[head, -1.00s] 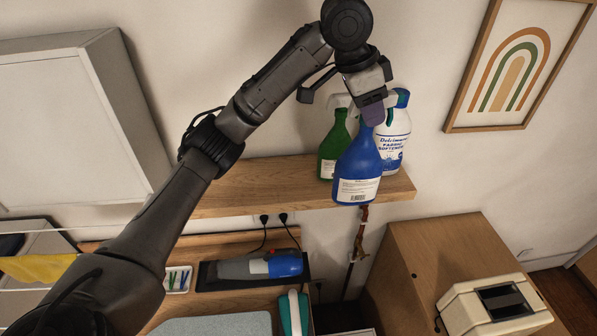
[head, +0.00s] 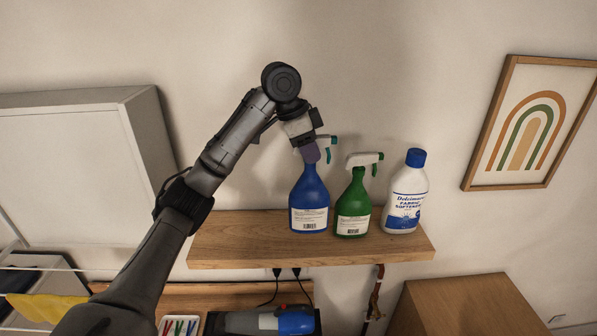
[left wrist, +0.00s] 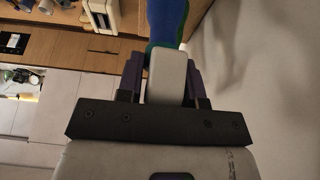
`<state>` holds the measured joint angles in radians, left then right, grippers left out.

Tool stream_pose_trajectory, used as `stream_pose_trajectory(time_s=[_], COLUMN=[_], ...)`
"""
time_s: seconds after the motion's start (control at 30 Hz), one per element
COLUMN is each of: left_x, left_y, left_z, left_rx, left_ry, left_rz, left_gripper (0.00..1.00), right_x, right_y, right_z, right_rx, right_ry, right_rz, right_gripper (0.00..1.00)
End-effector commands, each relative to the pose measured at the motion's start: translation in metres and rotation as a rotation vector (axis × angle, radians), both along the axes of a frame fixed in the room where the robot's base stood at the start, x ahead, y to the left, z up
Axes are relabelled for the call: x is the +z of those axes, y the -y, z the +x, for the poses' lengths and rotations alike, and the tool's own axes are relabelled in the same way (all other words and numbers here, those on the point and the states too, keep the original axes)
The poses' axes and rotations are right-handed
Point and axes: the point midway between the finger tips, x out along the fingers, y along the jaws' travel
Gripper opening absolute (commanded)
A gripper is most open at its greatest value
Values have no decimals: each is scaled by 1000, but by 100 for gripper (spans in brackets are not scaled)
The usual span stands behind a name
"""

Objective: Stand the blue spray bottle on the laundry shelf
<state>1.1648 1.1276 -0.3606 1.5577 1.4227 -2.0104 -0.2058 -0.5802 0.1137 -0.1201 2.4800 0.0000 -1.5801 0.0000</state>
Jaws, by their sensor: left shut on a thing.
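The blue spray bottle (head: 309,205) is upright over the left-middle part of the wooden laundry shelf (head: 230,240), left of a green spray bottle. My left gripper (head: 309,152) is shut on its neck and spray head from above. In the left wrist view, the pale spray head (left wrist: 167,75) sits between the two fingers, with part of the blue body beyond it. The bottle's base looks level with the shelf top; I cannot tell whether it touches. My right gripper is not in view.
The green spray bottle (head: 353,207) and a white fabric softener bottle (head: 405,200) stand to the right on the shelf. The shelf's left end is clear. A white wall cabinet (head: 75,165) is at the left. A framed picture (head: 535,125) hangs at the right.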

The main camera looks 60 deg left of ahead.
Motion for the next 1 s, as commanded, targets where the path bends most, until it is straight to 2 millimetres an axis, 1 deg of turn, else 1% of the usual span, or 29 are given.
stream_pose_trajectory(time_s=[0.03, 0.1, 0.2, 0.33, 0.53, 0.8, 1.0], left_x=[-6, -11, -16, -21, -26, -51, -61], left_y=[-9, -18, -29, -37, -40, -40, -39], left_z=[-2, -5, -7, -9, -10, -10, -10], left_rx=[5, 4, 3, 2, 0, 2, -1], left_ry=[0, 1, 3, 3, 3, 2, 3], left_rz=[-2, -2, -2, -1, -1, 1, 0], left_gripper=[0, 0, 0, 0, 0, 0, 0], right_x=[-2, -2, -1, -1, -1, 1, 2], right_y=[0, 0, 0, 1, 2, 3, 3], right_z=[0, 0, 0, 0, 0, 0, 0], right_rx=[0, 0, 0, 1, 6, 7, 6], right_ry=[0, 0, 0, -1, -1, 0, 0], right_rz=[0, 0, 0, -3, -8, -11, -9], right_gripper=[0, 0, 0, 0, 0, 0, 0])
